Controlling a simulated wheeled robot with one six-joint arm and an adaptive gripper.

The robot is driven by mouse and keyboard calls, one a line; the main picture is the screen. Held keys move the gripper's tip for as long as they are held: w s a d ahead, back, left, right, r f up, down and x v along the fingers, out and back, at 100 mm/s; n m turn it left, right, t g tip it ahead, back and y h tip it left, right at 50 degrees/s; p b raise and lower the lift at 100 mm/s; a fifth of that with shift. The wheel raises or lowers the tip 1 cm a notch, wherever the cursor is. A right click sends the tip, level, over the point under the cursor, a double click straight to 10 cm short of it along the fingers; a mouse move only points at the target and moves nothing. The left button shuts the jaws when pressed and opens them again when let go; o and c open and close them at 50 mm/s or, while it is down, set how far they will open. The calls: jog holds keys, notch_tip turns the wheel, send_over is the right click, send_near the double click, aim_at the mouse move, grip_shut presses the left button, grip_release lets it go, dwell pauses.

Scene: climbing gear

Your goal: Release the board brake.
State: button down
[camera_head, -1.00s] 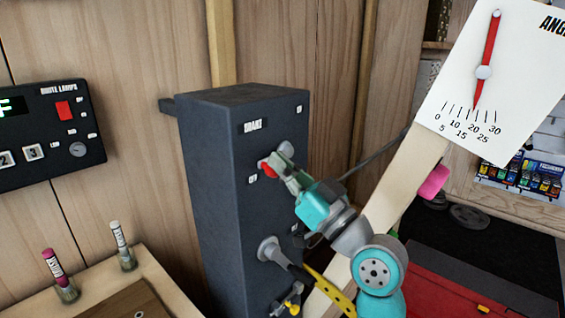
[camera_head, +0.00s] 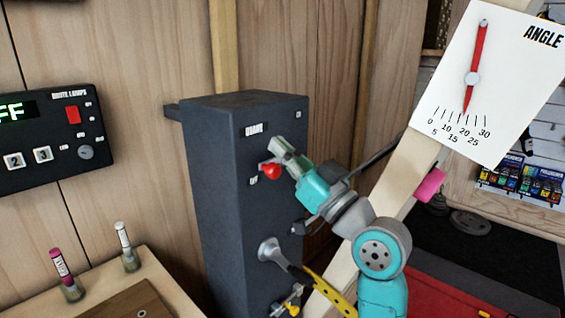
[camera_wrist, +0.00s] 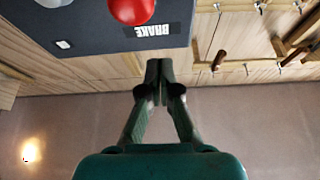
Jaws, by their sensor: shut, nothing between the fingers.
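The dark grey brake box (camera_head: 222,190) stands against the wood wall, with a BRAKE label (camera_head: 256,129) on its front. Its red knob (camera_head: 271,171) sits to the lower left of my gripper, near a small lower label (camera_head: 254,181). In the wrist view the red knob (camera_wrist: 132,9) is at the top edge, beside the BRAKE label (camera_wrist: 153,30). My gripper (camera_head: 275,146) is in front of the box, just above the knob. Its fingers are together and empty in the wrist view (camera_wrist: 160,68), apart from the knob. My gripper hides part of the knob's mounting.
A grey horn-like fitting (camera_head: 269,251) and a yellow perforated strip (camera_head: 340,296) are below my arm. A slanted wooden board (camera_head: 398,185) with an angle dial (camera_head: 490,85) stands at right. A route lamps panel (camera_head: 55,132) is on the left wall.

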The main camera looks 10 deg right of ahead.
jog(key=v, duration=0.9)
jog(key=shift+w+d+f, duration=0.2)
jog(key=shift+d+f, duration=0.05)
jog(key=shift+d, duration=0.25)
jog(key=s+d+f+m+h, duration=0.1)
jog(key=s+f+m+h, duration=0.3)
jog(key=f, duration=0.8)
jog(key=s+d+f+m+h, duration=0.15)
jog(key=f+m+h, duration=0.3)
jog(key=f, duration=0.75)
jog(key=s+d+f+g+h, duration=0.1)
jog(key=s+f+h, duration=0.3)
jog(key=s+f, duration=0.9)
jog(key=s+f+n+g, duration=0.2)
jog(key=s+f+g, duration=0.1)
jog(key=s, duration=1.9)
jog(key=shift+s+a+f, duration=0.15)
jog(key=shift+a+f, duration=0.3)
